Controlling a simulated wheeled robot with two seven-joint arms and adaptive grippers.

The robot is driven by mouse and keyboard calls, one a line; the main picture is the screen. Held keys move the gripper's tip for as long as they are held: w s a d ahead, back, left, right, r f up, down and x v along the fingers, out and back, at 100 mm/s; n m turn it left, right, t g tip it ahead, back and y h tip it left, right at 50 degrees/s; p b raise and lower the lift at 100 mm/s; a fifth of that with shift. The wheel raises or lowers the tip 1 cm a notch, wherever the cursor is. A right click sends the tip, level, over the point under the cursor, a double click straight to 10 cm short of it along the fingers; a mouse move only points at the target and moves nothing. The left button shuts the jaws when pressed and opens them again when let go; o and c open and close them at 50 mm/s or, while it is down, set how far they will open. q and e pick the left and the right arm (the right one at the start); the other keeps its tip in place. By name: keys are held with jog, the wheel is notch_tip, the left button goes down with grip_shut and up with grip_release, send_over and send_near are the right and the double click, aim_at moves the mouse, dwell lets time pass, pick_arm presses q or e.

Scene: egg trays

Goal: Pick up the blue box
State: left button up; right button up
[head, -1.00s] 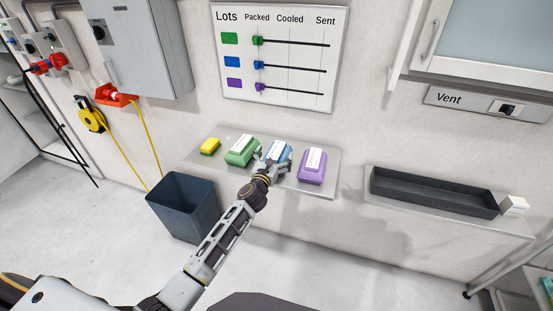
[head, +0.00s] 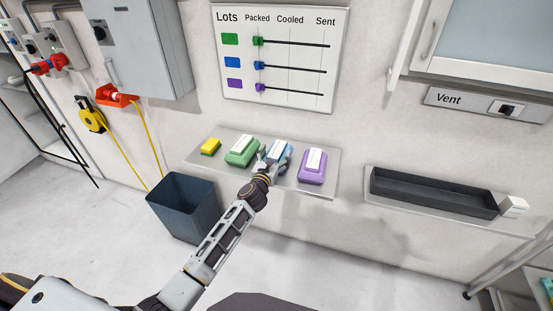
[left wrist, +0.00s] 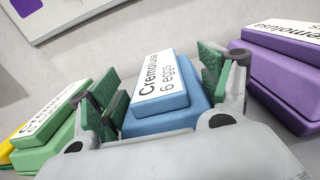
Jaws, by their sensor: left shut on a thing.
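The blue box (head: 279,150) with a white label sits on the wall shelf, between the green box (head: 241,150) and the purple box (head: 311,168). In the left wrist view the blue box (left wrist: 172,118) shows between my fingers, its label reading "Cremoluse 6 eggs". My left gripper (head: 274,163) is shut on the blue box, one finger on each side. It also shows in the left wrist view (left wrist: 160,100). The lower front of the box is hidden by the gripper in the left wrist view. My right gripper is not in view.
The shelf (head: 325,188) also holds a small yellow box (head: 210,147) at its left end. The green and purple boxes stand close on either side. A dark bin (head: 182,205) stands below left. A black tray (head: 435,193) lies on a shelf to the right.

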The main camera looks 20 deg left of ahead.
pick_arm(q)
jog(key=shift+f, duration=0.1)
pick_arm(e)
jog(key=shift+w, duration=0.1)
pick_arm(q)
jog(key=shift+r, duration=0.4)
notch_tip(320, 180, up, 8)
jog(key=p, duration=0.3)
jog(key=shift+w+r, duration=0.1)
jog(key=shift+r, duration=0.5)
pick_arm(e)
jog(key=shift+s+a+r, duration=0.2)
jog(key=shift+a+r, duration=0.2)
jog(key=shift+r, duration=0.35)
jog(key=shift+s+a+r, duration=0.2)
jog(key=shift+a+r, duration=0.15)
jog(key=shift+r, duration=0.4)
